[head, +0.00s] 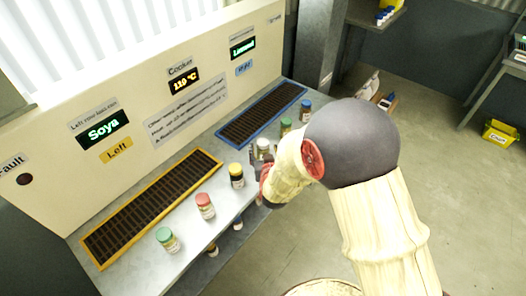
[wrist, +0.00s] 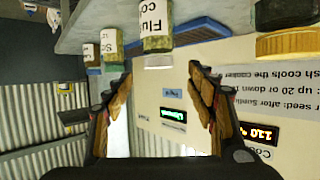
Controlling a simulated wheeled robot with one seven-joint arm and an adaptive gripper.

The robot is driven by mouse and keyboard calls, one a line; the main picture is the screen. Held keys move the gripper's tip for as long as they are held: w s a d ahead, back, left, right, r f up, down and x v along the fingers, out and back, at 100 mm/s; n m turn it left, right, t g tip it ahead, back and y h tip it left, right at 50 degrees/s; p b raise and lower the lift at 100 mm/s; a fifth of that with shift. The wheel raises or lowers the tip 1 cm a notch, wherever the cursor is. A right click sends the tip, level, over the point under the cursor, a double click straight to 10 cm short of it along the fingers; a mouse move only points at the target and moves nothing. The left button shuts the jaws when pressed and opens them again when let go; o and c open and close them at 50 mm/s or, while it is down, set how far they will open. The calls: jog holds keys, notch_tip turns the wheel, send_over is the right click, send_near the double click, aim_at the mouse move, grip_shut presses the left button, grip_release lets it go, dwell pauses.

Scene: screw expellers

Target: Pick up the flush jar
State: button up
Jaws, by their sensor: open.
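The flush jar (wrist: 157,30) shows upside down in the wrist view, with a label starting "Flu", a speckled greenish-brown body and a white lid. It stands on the grey shelf, just beyond my fingertips and near the middle between them in the picture. In the head view a white-lidded jar (head: 263,149), which looks like the same one, stands right by my gripper (head: 264,178), partly hidden by it. My gripper (wrist: 160,76) is open and empty, its two tan-padded fingers apart. I cannot tell whether a finger touches the jar.
A yellow-lidded jar (head: 236,176) is close on one side; a green-lidded jar (head: 285,127) and a blue-lidded jar (head: 305,110) stand on the other. A red-lidded jar (head: 205,207) and another green-lidded jar (head: 167,240) are nearer. A blue-framed grate (head: 262,112) and the cream panel lie behind.

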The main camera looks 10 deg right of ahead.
aim_at(263, 143)
jog(key=b+x, duration=0.2)
jog(key=x, duration=0.5)
jog(key=shift+d+f, duration=0.1)
jog(key=shift+c, duration=0.5)
grip_shut()
dwell(0.5)
